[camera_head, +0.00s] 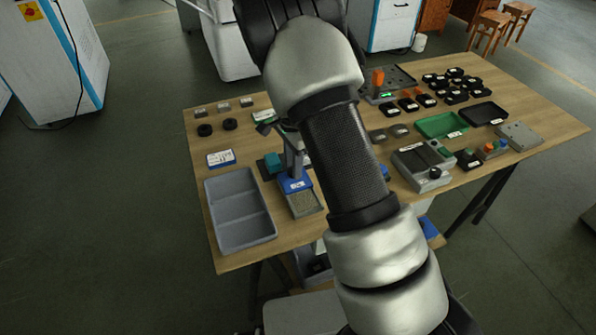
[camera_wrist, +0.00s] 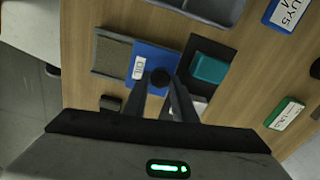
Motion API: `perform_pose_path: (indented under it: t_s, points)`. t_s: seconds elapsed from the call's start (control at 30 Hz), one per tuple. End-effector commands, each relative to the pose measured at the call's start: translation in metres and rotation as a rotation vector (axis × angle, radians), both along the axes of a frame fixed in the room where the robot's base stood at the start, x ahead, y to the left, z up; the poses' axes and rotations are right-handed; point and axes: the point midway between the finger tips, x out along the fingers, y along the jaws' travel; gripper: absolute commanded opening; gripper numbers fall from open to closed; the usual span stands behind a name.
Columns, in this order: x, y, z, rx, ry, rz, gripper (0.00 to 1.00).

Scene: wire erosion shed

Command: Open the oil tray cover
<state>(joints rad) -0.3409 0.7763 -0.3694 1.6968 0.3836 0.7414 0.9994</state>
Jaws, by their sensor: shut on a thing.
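The oil tray cover (camera_head: 296,185) is a blue plate with a white label, near the front left of the wooden table. In the wrist view the blue cover (camera_wrist: 146,60) has a round black knob (camera_wrist: 160,77). My gripper (camera_wrist: 161,84) is shut on this knob, one finger on each side. The oil tray (camera_head: 307,206) shows an uncovered beige-grey inside on the side nearest the head camera; this open part also shows left of the cover in the wrist view (camera_wrist: 112,54). My arm and gripper hide part of the cover in the head view.
A teal block (camera_wrist: 209,68) on a dark base sits close beside the cover. A grey two-part bin (camera_head: 240,209) stands to the left, with a blue-edged label card (camera_head: 221,158) behind it. A grey device with a knob (camera_head: 422,167) stands to the right.

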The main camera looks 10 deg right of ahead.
Motion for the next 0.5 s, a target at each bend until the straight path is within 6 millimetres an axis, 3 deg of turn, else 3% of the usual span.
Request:
perform_pose_path:
  t_s: [0.23,0.27,0.3,0.37,0.5]
  points:
    - [0.0009,0.0000,0.0006,0.001,-0.002,0.000,0.00]
    - [0.0009,0.0000,0.0006,0.001,-0.002,0.000,0.26]
    - [0.0009,0.0001,0.0006,0.001,-0.002,0.000,0.33]
    - [0.0008,0.0001,0.0006,0.001,-0.002,0.000,0.43]
    - [0.0006,0.0002,0.0004,0.001,-0.002,0.000,0.43]
